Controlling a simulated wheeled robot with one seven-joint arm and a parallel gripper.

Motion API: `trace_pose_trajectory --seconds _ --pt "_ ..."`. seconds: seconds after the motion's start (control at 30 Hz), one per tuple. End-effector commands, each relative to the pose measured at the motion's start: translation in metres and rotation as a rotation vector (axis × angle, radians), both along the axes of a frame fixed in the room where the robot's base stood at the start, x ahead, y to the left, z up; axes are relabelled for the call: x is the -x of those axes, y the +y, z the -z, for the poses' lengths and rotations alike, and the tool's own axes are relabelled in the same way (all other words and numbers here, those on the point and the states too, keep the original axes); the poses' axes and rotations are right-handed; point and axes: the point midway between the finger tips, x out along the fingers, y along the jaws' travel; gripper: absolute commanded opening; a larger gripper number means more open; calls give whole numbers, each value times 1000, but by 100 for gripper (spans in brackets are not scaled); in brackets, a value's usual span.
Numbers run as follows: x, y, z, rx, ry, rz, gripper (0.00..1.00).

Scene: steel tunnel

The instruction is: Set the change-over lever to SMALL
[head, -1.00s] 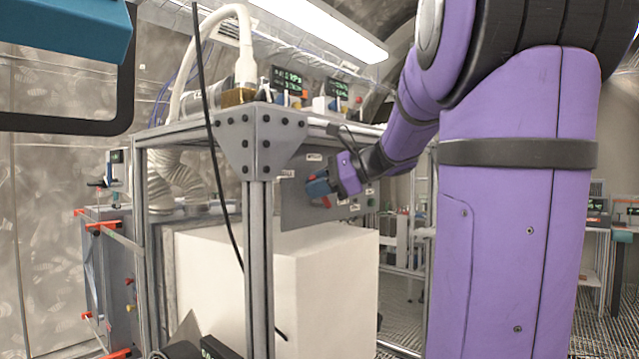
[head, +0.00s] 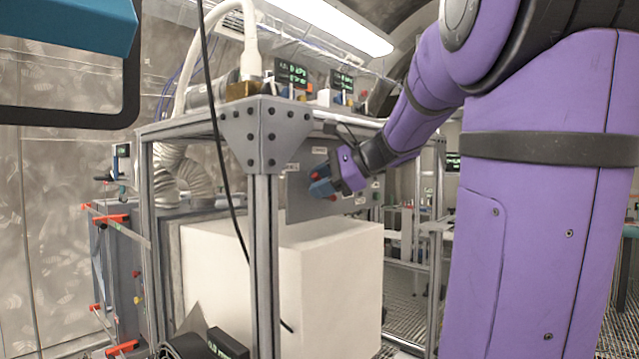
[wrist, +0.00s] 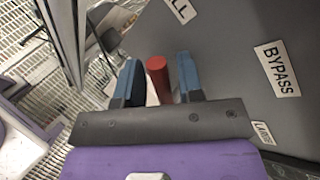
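My gripper (wrist: 157,82) has two blue fingers, one on each side of a red cylindrical lever knob (wrist: 158,76). The fingers look apart, with narrow gaps beside the knob, and I see no clear grip on it. The grey panel (wrist: 225,85) carries a BYPASS label (wrist: 277,69), a label ending in "LL" (wrist: 181,8) at the top, and a partly hidden LARGE label (wrist: 264,133) at lower right. The lever's shaft and pivot are mostly hidden. In the head view my gripper (head: 322,185) is at the panel, with red showing beside its fingers.
A steel frame post (head: 266,245) and a white box (head: 330,285) stand in front of the panel. A black cable (head: 224,165) hangs before the frame. Display boxes (head: 291,73) sit above. In the wrist view, grating (wrist: 30,60) lies left of the panel.

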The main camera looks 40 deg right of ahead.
Motion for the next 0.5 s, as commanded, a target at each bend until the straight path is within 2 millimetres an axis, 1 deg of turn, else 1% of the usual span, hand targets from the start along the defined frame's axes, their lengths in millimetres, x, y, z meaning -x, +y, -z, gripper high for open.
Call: trace_pose_trajectory --seconds 0.33,0.43,0.5 --pt "1 -1 -1 -1 0 0 41" --pt "7 -4 -5 -1 -2 1 41" --pt "15 -8 -9 0 -2 1 41"
